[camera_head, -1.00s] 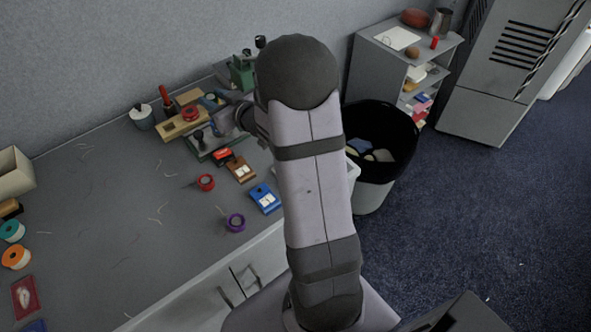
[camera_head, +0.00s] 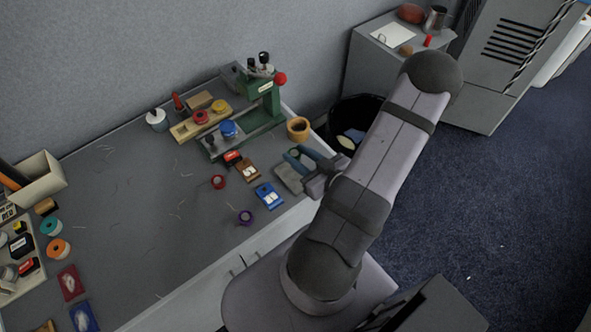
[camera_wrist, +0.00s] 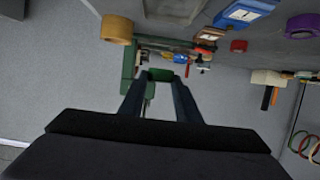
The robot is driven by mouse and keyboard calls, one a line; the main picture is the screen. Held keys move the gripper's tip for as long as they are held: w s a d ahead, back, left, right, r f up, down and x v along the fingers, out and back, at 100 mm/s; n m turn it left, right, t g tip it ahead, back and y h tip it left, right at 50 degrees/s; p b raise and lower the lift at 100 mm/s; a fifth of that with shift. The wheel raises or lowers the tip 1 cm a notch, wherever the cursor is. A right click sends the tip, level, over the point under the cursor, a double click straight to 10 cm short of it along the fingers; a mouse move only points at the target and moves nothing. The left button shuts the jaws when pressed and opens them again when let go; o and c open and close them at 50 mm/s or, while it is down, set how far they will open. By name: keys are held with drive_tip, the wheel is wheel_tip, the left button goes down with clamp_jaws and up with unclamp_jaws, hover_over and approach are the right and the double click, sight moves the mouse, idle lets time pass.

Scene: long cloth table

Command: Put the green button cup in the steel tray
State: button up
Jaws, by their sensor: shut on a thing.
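My gripper (camera_head: 297,156) is over the right end of the table, with its fingers reaching left from the wrist. In the wrist view its fingertips (camera_wrist: 160,80) are closed on a small green cup (camera_wrist: 160,74), held between them. The cup is barely distinguishable from the fingers in the head view. The steel tray (camera_head: 287,179) is a flat grey piece near the table's front right edge, just below and beside the fingers, partly hidden by them. It appears also at the top of the wrist view (camera_wrist: 175,10).
An ochre cup (camera_head: 298,128) stands just behind the gripper. A green press (camera_head: 267,105) is farther back. Blue (camera_head: 269,196) and brown (camera_head: 248,170) cards and purple (camera_head: 245,217) and red (camera_head: 218,182) rolls lie left of the tray. A black bin (camera_head: 343,112) stands beyond the table edge.

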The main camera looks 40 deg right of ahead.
sight(299, 176)
drive_tip(key=shift+s+r, duration=0.2)
drive_tip(key=shift+s, duration=0.05)
wheel_tip(299, 176, down, 3)
drive_tip(key=shift+b, duration=1)
drive_tip(key=shift+f+p, duration=0.6)
drive_tip(key=shift+f, duration=2.95)
drive_tip(key=shift+f, duration=0.15)
drive_tip(key=o, duration=0.9)
drive_tip(key=shift+c, duration=0.2)
